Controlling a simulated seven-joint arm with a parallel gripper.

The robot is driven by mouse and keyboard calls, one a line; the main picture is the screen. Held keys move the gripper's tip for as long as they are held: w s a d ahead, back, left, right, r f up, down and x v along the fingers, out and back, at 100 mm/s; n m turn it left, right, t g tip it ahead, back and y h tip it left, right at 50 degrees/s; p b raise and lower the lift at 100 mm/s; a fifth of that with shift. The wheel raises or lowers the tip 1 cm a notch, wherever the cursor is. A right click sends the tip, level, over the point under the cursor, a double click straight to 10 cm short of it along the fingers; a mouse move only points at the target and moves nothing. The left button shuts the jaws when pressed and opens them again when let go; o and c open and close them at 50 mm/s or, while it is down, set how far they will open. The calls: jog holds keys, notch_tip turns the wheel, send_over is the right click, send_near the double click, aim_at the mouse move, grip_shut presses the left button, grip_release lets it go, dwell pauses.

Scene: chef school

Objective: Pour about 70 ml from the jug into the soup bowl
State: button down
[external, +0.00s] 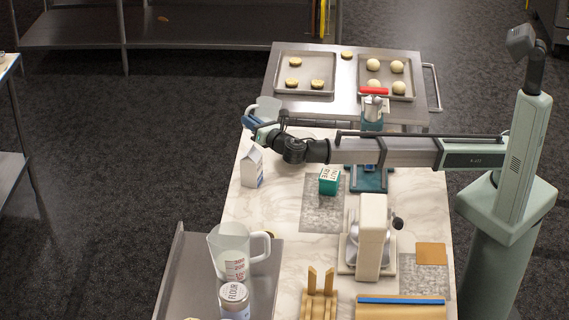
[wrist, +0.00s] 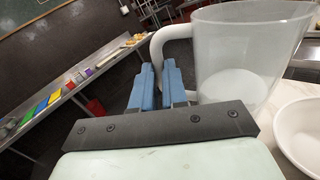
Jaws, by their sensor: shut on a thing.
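A clear jug (external: 267,104) stands or hangs at the far left corner of the marble worktop, partly hidden behind my gripper (external: 250,122). In the wrist view the jug (wrist: 250,50) looks nearly upright, with white liquid (wrist: 232,86) in its lower part. My gripper's blue fingers (wrist: 158,86) are shut on the jug's handle (wrist: 160,45). I cannot tell whether the jug's base touches the worktop. A white bowl (wrist: 302,125), apparently the soup bowl, is cut off at the right edge of the wrist view, beside the jug.
A milk carton (external: 252,168) stands close in front of my gripper. A second jug (external: 238,252) and a flour jar (external: 234,300) are on the lower left tray. A green box (external: 329,181) and a mixer (external: 372,237) stand nearer. Baking trays (external: 305,64) lie at the back.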

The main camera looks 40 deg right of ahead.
jog(key=d+f+m, duration=0.1)
jog(key=f, duration=0.1)
jog(key=d+f+m, duration=0.1)
jog(key=f+m, duration=0.1)
jog(key=d+f+m, duration=0.1)
jog(key=d+f, duration=0.1)
jog(key=shift+s+f+m+t+h, duration=0.25)
jog(key=shift+m+t+h, duration=0.05)
jog(key=shift+t, duration=0.1)
jog(key=shift+d+r+m, duration=0.2)
jog(key=shift+r+m, duration=0.1)
jog(key=shift+m, duration=0.1)
jog(key=r, duration=0.1)
jog(key=r+m, duration=0.1)
jog(key=shift+d+r+m, duration=0.3)
jog(key=shift+d+r, duration=0.05)
jog(key=shift+r, duration=0.05)
jog(key=shift+s+d+r+m+h, duration=0.15)
jog(key=shift+d+m+h, duration=0.2)
jog(key=shift+m, duration=0.65)
jog(key=shift+d+m+t, duration=0.25)
jog(key=shift+m+t, duration=0.05)
jog(key=shift+d+m+h, duration=0.25)
jog(key=shift+d+m, duration=0.45)
jog(key=shift+m, duration=0.5)
jog(key=shift+s+d+m+h, duration=0.15)
jog(key=shift+d+m+h, duration=0.25)
jog(key=shift+d+m, duration=0.65)
